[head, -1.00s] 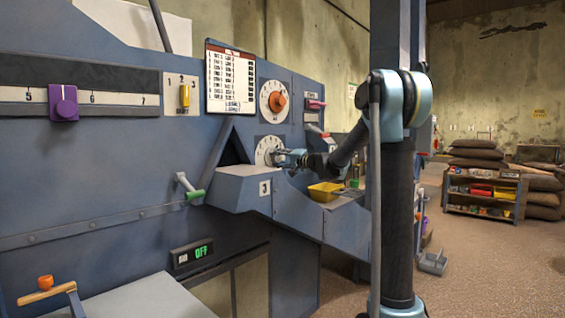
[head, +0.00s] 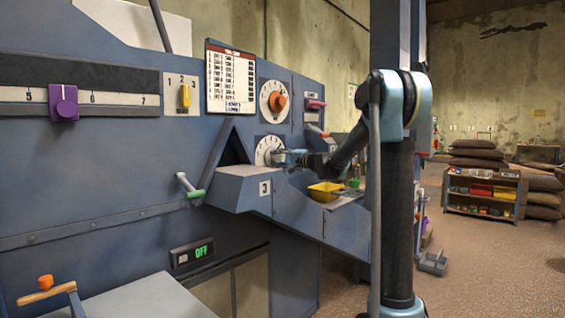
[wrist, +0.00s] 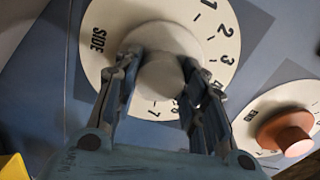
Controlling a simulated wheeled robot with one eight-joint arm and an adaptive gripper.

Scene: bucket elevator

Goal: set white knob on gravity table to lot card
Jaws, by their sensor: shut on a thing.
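The white knob (wrist: 160,72) sits at the centre of a round cream dial marked SIDE and with numbers (wrist: 100,68). My gripper (wrist: 158,80) is shut on the knob, one finger on each side, in the wrist view. The knob's pointer and the setting it shows are hidden by my fingers. In the head view the dial (head: 266,147) is partly covered by my gripper (head: 280,157). The lot card (head: 231,78) hangs on the blue panel above and left of the dial; its lines are too small to read.
An orange knob on another dial (head: 276,101) is just above the white one; it also shows in the wrist view (wrist: 286,133). A yellow scoop or tray (head: 325,192) lies below my wrist. A green-tipped lever (head: 194,193) sticks out at left.

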